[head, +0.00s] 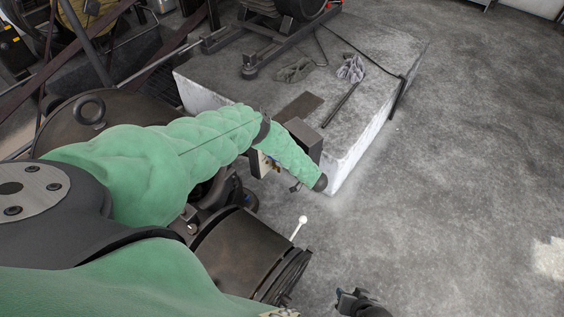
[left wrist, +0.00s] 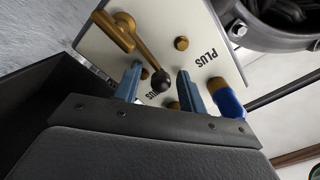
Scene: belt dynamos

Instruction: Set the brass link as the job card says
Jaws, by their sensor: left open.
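In the left wrist view the brass link (left wrist: 113,32) is a flat brass bar on a white panel (left wrist: 205,30), with a handle ending in a black ball knob (left wrist: 161,81). Brass studs (left wrist: 181,43) and two "PLUS" labels show on the panel. My left gripper (left wrist: 160,69) is open, its blue fingers to either side of the knob with gaps visible. Whether either finger touches it, I cannot tell. In the head view my forearm partly covers the small panel (head: 262,163). My right gripper (head: 351,299) is at the bottom edge, too small to read. I see no readable job card.
A blue cylinder with a brass end (left wrist: 228,98) is right of the fingers. In the head view, a dark round machine (head: 235,255) with a white-knobbed lever (head: 299,226) lies below my arm. A concrete plinth (head: 375,75) stands behind. The floor (head: 460,170) at right is clear.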

